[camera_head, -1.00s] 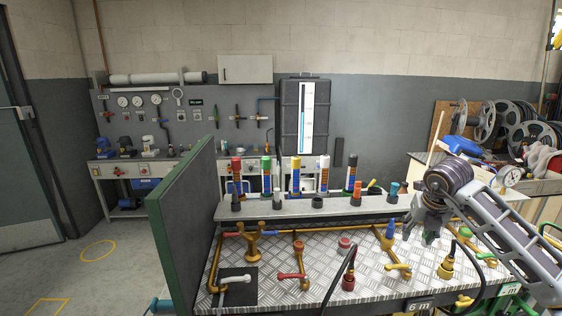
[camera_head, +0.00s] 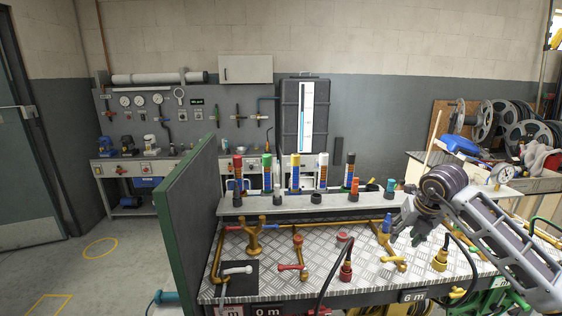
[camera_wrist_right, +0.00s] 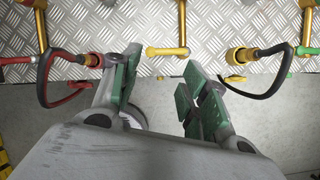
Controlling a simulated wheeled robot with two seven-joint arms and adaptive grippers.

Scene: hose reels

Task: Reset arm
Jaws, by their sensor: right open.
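My right gripper (camera_head: 418,228) hangs over the right part of the tread-plate bench (camera_head: 325,262) in the head view, its arm coming in from the right. In the right wrist view its green-padded fingers (camera_wrist_right: 157,95) are apart with nothing between them. Beyond the fingertips lie a yellow valve handle (camera_wrist_right: 167,51) and the bench's front edge. My left gripper is not in view.
Several coloured cylinders, among them a red one (camera_head: 238,167), stand on the raised shelf (camera_head: 275,205) behind the bench. A green panel (camera_head: 185,225) closes the bench's left side. A side table with a gauge (camera_head: 505,173) and hose reels (camera_head: 510,125) is at the right.

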